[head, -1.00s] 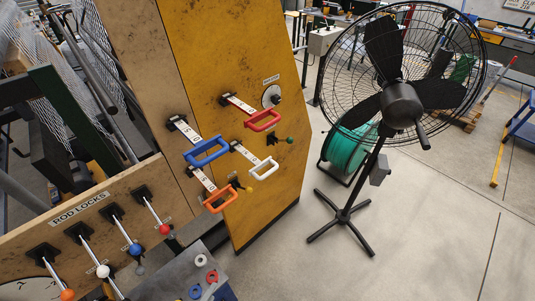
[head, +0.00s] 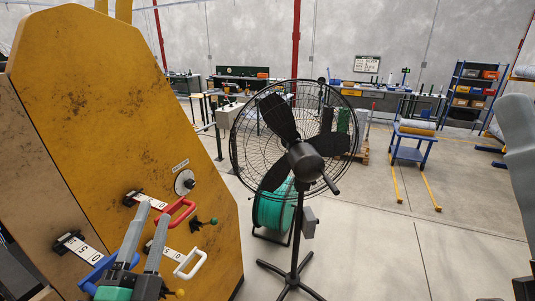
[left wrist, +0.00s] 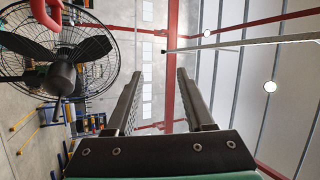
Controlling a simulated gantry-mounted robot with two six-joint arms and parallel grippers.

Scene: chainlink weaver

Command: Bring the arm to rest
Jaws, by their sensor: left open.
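My left gripper (head: 151,215) is in the lower left of the head view, pointing up in front of the yellow panel (head: 95,110). Its two grey fingers are apart, with nothing between them. In the left wrist view the open fingers (left wrist: 160,75) point toward the ceiling, with an empty gap. The gripper overlaps the blue handle (head: 97,271) in the picture; I cannot tell whether they touch. The red handle (head: 176,212) and white handle (head: 190,264) are just right of the fingers. My right gripper is not in view.
A black pedestal fan (head: 303,160) stands right of the panel, with a green hose reel (head: 272,208) behind it. A blue cart (head: 410,147) and a shelf rack (head: 472,90) are farther back. The floor (head: 400,255) at right is open.

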